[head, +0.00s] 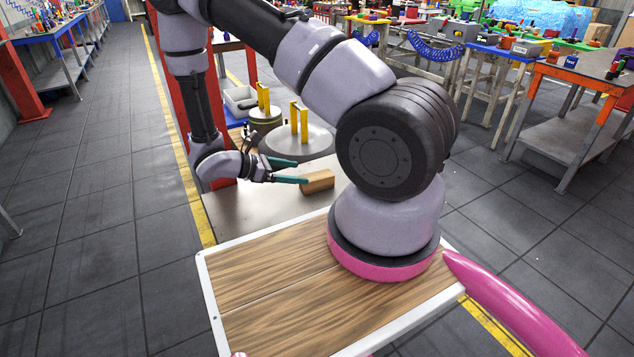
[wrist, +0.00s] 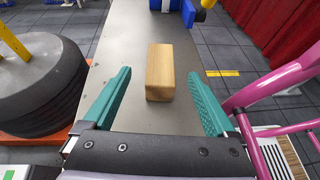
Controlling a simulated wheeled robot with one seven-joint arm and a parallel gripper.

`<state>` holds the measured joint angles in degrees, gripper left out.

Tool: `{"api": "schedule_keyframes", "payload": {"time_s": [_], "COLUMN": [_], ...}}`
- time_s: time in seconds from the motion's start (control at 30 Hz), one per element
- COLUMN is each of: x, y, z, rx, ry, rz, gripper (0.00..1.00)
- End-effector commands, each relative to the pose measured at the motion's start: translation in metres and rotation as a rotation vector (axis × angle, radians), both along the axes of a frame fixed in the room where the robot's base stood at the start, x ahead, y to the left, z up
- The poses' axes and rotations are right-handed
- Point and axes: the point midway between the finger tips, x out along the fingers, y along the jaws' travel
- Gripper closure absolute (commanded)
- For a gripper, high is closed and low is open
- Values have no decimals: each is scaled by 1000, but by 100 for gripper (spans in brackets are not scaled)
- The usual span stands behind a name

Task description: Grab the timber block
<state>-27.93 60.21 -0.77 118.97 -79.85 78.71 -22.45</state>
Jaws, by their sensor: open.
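The timber block (wrist: 160,72) is a light brown wooden bar lying on a grey metal table top (wrist: 130,45). In the wrist view it lies lengthwise, ahead of my gripper (wrist: 158,85) and roughly centred between the two teal fingers. Its near end reaches the space between the fingertips, with gaps on both sides. In the head view the block (head: 318,181) lies on the table just right of my gripper (head: 290,171), whose fingers are spread and empty. Part of the block's right end is close behind my arm.
A stack of dark round discs with yellow uprights (head: 299,125) stands behind the block; in the wrist view the stack (wrist: 40,85) is close on the left. A blue item (wrist: 188,12) sits at the table's far end. The table's front left area is bare.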

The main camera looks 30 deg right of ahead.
Motion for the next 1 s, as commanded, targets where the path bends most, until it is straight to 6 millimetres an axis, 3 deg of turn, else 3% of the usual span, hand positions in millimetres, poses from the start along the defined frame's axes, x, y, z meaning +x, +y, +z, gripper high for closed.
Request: {"api": "schedule_keyframes", "payload": {"time_s": [0.8, 1.0], "x": [-9, -9], "y": [-90, -100], "z": [-45, -49], "rx": [-14, -11], "ry": [20, 16], "rz": [18, 20], "gripper": [9, 9]}}
